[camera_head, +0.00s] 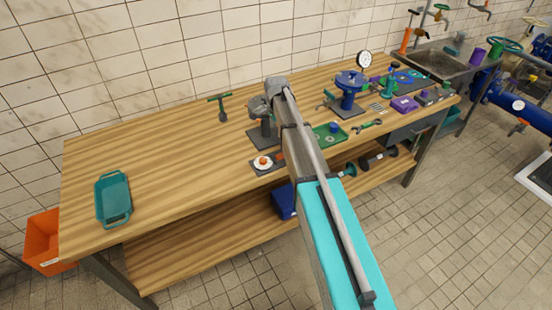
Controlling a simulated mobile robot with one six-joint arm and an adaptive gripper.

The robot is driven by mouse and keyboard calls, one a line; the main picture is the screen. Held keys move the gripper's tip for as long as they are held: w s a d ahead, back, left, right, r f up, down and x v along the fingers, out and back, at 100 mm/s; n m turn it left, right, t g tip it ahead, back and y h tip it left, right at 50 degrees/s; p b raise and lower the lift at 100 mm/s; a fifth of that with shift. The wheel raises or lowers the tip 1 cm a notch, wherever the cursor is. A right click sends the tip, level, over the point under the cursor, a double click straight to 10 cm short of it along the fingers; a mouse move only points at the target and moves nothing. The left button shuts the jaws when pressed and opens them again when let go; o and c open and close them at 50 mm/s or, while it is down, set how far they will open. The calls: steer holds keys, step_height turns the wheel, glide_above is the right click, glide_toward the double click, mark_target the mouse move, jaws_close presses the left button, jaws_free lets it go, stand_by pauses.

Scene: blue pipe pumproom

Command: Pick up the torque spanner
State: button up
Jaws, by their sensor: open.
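I cannot tell for sure which tool is the torque spanner. A dark T-shaped tool with a green crossbar (221,106) lies on the wooden bench, left of my arm. A green spanner (368,125) lies near the bench's front edge, right of my arm. My arm reaches over the bench from below, and its grey end, my gripper (274,88), is close to a grey device on a dark stand (266,128). The fingers are hard to make out against that device. No tool shows in them. The T-shaped tool is apart from my gripper, to its left.
A teal tray (114,198) stands at the bench's left end. A blue device on a stand (350,88), a green tray (328,134) and a purple box (405,103) crowd the right. An orange bin (43,245) is at the lower left. The left bench middle is clear.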

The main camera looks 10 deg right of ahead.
steer(key=shift+f, duration=0.1)
steer(key=b, duration=0.9)
glide_above(277, 156)
step_height(277, 156, down, 8)
steer(key=shift+w+a+f, duration=0.1)
steer(key=shift+w+f, duration=0.05)
steer(key=shift+f, duration=0.1)
steer(key=shift+f, duration=0.1)
steer(key=f+b, duration=0.1)
steer(key=f, duration=0.1)
steer(key=b, duration=0.1)
steer(key=shift+s+f+b, duration=0.25)
steer(key=shift+f+b, duration=0.1)
steer(key=shift+f, duration=0.05)
steer(key=shift+f+b, duration=1.1)
jaws_close()
